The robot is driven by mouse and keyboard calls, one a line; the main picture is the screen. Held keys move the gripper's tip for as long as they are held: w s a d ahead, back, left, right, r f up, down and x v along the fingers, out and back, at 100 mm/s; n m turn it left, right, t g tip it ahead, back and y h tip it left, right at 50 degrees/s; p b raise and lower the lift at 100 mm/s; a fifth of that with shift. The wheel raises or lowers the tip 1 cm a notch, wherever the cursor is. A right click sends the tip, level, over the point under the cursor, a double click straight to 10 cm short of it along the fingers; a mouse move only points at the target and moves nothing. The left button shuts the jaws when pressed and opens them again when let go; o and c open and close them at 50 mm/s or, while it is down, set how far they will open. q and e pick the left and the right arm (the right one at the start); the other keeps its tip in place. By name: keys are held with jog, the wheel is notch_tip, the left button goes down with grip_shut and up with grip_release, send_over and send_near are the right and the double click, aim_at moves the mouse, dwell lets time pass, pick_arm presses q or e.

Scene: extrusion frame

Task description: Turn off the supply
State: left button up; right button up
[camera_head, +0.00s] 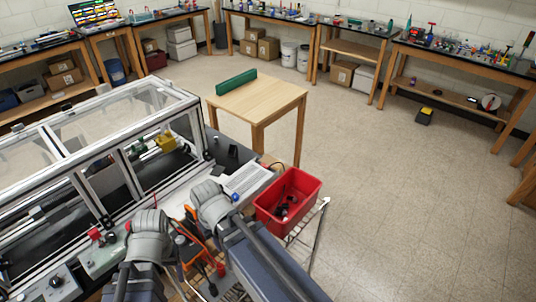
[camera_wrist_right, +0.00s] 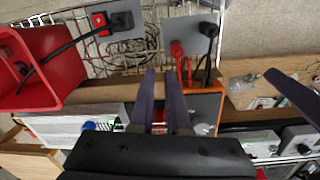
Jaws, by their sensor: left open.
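An orange-edged unit (camera_wrist_right: 208,103), possibly the supply, lies beneath my right gripper in the right wrist view. A red part (camera_wrist_right: 158,126) shows between the fingers; I cannot tell whether it is a switch or its position. The orange edge also shows in the head view (camera_head: 186,252), partly hidden by my arms. My right gripper (camera_wrist_right: 161,77) has its two dark fingers apart, with nothing between the tips. My left gripper (camera_head: 180,235) is open beside the orange unit in the head view, mostly hidden by its wrist. Whether either gripper touches the unit is unclear.
A red bin (camera_head: 310,186) with dark items stands right of a white vented box (camera_head: 248,179) with a blue knob. Red and black leads end at a grey panel (camera_wrist_right: 188,38) above a wire rack. The framed enclosure (camera_head: 75,135) blocks the left.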

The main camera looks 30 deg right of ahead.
jog(key=shift+m+y, duration=0.4)
jog(key=shift+m, duration=0.1)
jog(key=w+d+r+p, duration=0.1)
jog(key=w+d+r, duration=0.1)
jog(key=w+d+r+p, duration=0.2)
jog(key=r, duration=0.1)
jog(key=shift+d, duration=0.35)
grip_shut()
pick_arm(q)
notch_tip(320, 180, up, 7)
jog(key=p, duration=0.1)
jog(key=shift+f+p, duration=0.2)
jog(key=shift+p, duration=0.15)
pick_arm(e)
jog(key=w+d+r+n+t+y, duration=0.1)
jog(key=w+d+r+t, duration=0.1)
jog(key=w+d, duration=0.8)
jog(key=w+d+r+n+t+y, duration=0.1)
jog(key=w+d+r+n+t, duration=0.1)
jog(key=w+d, duration=0.9)
jog(key=d+t, duration=0.1)
jog(key=d, duration=0.5)
jog(key=shift+r, duration=0.15)
pick_arm(q)
jog(key=shift+f, duration=0.1)
